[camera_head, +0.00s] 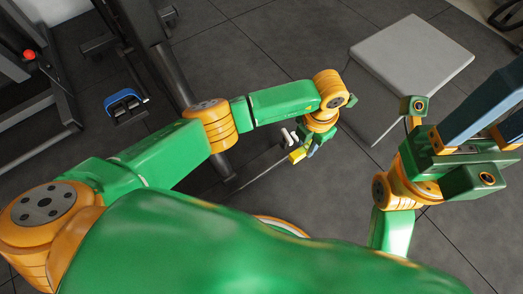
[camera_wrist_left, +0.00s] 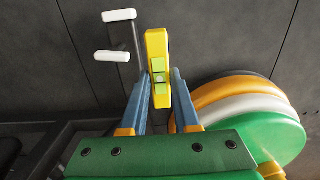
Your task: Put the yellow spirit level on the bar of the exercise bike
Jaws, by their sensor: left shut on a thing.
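The yellow spirit level (camera_head: 297,155) is held in my left gripper (camera_head: 311,147). In the left wrist view the level (camera_wrist_left: 157,45) stands lengthwise between the blue fingers of the left gripper (camera_wrist_left: 161,95), its green vial near the fingertips. Close by is a dark bar with white-tipped pegs (camera_head: 289,137), also seen in the left wrist view (camera_wrist_left: 119,16); whether it belongs to the exercise bike is unclear. The level appears beside these pegs, and I cannot tell if they touch. My right gripper (camera_head: 492,110) is at the right edge, its fingertips cut off.
Dark gym equipment (camera_head: 160,65) with a blue-strapped part (camera_head: 123,100) stands at the left, and a red knob (camera_head: 29,54) is at the far left. Dark tiled floor lies between.

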